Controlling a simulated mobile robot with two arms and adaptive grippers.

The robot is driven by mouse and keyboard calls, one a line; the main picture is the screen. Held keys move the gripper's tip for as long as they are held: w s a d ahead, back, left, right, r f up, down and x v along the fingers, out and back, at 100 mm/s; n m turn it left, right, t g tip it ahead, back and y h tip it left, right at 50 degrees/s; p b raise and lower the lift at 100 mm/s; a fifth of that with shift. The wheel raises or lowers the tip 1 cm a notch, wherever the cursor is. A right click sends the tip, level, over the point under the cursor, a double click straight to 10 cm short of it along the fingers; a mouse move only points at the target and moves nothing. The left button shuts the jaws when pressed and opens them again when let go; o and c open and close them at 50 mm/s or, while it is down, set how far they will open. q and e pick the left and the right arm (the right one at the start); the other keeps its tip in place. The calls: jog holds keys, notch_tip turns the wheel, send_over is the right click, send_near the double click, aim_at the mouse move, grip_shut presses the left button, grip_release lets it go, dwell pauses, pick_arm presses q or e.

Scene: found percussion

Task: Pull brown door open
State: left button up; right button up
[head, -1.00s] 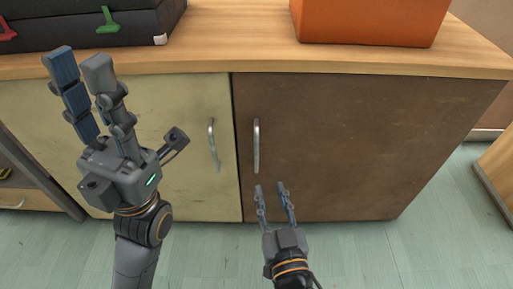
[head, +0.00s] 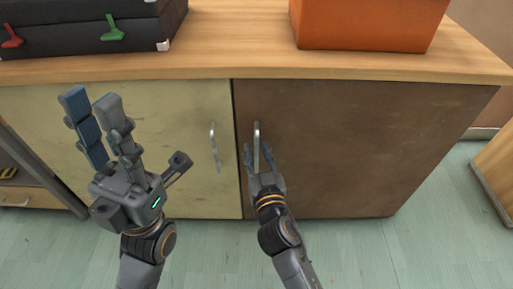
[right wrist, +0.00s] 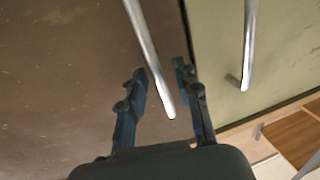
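The brown door (head: 350,150) is the right-hand door of a low cabinet, and it is shut. Its upright silver handle (head: 256,132) is near its left edge. My right gripper (head: 257,148) is at the lower part of this handle, with one finger on each side. In the right wrist view, the handle (right wrist: 147,45) runs between the parted fingers (right wrist: 160,68), and I see a gap on both sides. My left gripper (head: 90,98) is open and empty, raised in front of the cream door.
The cream door (head: 165,130) on the left has its own silver handle (head: 214,145) close by. A black case (head: 80,35) and an orange box (head: 370,25) stand on the wooden top (head: 240,55). The green floor (head: 400,250) in front is clear.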

jog(key=shift+w, duration=0.35)
jog(key=shift+c, duration=0.2)
grip_shut()
